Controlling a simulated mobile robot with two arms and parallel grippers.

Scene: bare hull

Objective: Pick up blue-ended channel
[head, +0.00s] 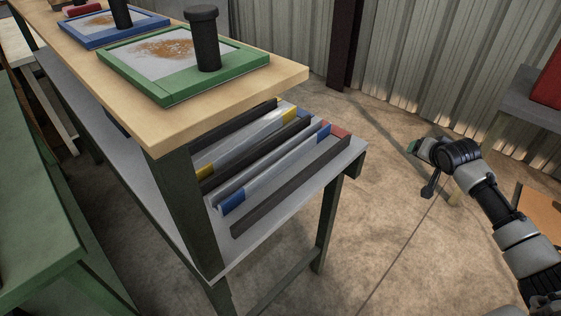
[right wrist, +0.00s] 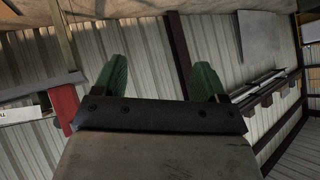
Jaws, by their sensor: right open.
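The blue-ended channel (head: 277,167) is a long metal channel with a blue band at each end. It lies on the grey lower shelf (head: 325,168) of the bench, between dark dividers. A yellow-ended channel (head: 262,135) lies behind it, beyond a dark divider. My right gripper (head: 416,148) is to the right of the shelf, out over the floor and apart from the channel. In the right wrist view its green fingers (right wrist: 162,82) are spread with nothing between them, facing the corrugated wall. My left gripper is not in view.
The wooden bench top (head: 283,78) overhangs part of the shelf and carries a green-framed tray (head: 170,92) and a blue-framed tray (head: 75,42). A green surface (head: 35,210) stands at left. Open concrete floor (head: 385,215) lies between shelf and my right arm.

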